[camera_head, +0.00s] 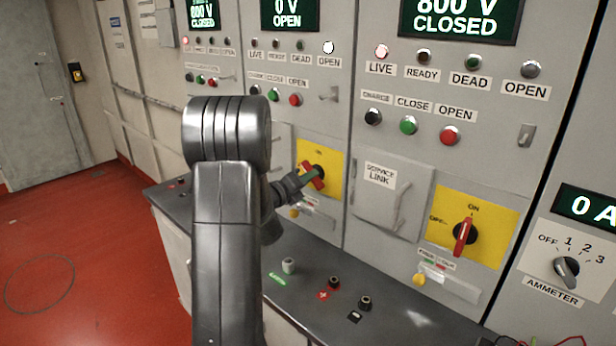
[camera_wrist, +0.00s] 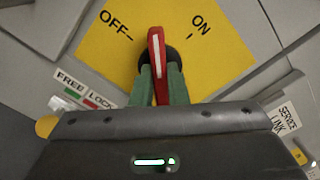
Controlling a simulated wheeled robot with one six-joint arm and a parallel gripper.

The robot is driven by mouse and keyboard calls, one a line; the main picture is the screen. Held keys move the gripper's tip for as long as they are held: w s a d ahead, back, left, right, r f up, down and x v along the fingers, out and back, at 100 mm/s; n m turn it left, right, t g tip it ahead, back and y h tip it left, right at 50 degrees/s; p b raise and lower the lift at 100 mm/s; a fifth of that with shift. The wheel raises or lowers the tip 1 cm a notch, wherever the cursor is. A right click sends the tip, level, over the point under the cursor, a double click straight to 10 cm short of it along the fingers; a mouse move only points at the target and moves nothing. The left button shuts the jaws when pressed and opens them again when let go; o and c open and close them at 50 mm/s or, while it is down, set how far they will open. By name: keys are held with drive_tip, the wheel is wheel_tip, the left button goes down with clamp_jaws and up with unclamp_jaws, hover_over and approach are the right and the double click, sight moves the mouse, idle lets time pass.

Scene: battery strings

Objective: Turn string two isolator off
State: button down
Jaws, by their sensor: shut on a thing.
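The isolator in the middle cabinet has a red handle (camera_head: 308,170) on a yellow plate (camera_head: 331,159). In the wrist view the red handle (camera_wrist: 157,55) with its white stripe points about midway between OFF and ON on the yellow plate (camera_wrist: 225,60). My gripper (camera_head: 302,180) has reached this handle. In the wrist view its green fingertips (camera_wrist: 160,83) are on both sides of the handle, shut on it. The display (camera_head: 290,13) above this cabinet reads 0 V OPEN, and its OPEN lamp (camera_head: 328,47) is lit white.
The right cabinet's isolator (camera_head: 464,236) points to ON under a display (camera_head: 459,18) reading 800 V CLOSED. A yellow knob (camera_wrist: 46,126) sits by the FREE and LOCKED labels near my gripper. A ledge (camera_head: 395,305) with terminals runs below the cabinets. Red floor at left is clear.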

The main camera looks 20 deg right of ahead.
drive_tip(key=shift+n+p, duration=1.7)
drive_tip(key=shift+n, duration=2.3)
drive_tip(key=shift+f+n, duration=0.1)
drive_tip(key=shift+n, duration=0.2)
drive_tip(key=c, duration=1.4)
unclamp_jaws()
drive_tip(key=shift+c, duration=0.2)
drive_tip(key=shift+a, duration=0.15)
drive_tip(key=b+v, duration=0.3)
drive_tip(key=v, duration=1)
drive_tip(key=shift+s+a, duration=0.2)
drive_tip(key=shift+a, duration=0.05)
